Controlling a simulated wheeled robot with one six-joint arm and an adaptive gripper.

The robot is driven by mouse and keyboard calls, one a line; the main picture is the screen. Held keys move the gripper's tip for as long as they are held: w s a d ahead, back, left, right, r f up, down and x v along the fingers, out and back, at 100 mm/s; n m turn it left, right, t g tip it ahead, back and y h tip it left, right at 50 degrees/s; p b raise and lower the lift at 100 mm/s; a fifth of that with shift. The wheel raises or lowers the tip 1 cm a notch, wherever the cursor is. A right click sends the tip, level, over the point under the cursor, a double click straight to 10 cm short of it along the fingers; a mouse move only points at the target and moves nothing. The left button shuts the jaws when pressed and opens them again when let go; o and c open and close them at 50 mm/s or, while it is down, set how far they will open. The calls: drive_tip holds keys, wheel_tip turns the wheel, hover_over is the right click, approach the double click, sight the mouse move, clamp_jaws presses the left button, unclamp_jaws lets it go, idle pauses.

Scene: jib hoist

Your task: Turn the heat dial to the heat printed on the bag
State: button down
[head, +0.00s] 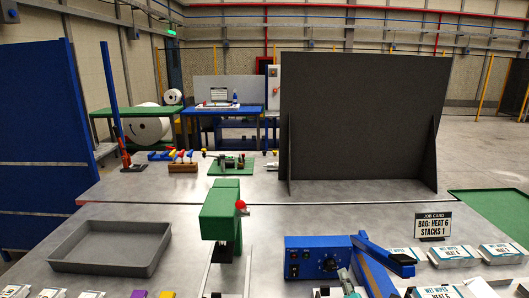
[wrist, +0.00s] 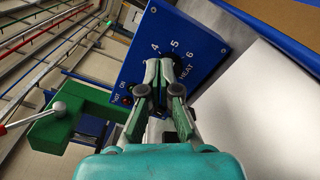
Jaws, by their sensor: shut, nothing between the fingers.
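In the wrist view the blue panel (wrist: 205,40) shows 4, 5, 6 and the word HEAT around the dark heat dial (wrist: 179,66). My gripper (wrist: 159,64) is shut and empty, its fingertips in front of the dial and hiding much of it. I cannot tell where the dial points, or whether the fingertips touch it.
A blue lever arm (head: 375,258) sits right of the box. A green press (head: 221,213) with a red knob stands to the left. Several wet wipes packs (head: 503,250) lie at the right. A grey tray (head: 110,245) is at the left. A dark upright board (head: 365,120) stands behind.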

sight(341, 259)
drive_tip(key=shift+w, duration=2.15)
drive_tip(key=shift+a+f, duration=0.1)
drive_tip(key=shift+f, duration=0.05)
drive_tip(key=shift+d+f, duration=0.45)
drive_tip(key=shift+f, duration=0.2)
drive_tip(key=shift+d+r, duration=0.1)
drive_tip(key=shift+d, duration=0.1)
drive_tip(key=shift+d, duration=0.15)
drive_tip(key=shift+s+d+r, duration=0.1)
drive_tip(key=shift+s, duration=1.4)
drive_tip(key=shift+s+r, duration=0.1)
drive_tip(key=shift+s, duration=1.4)
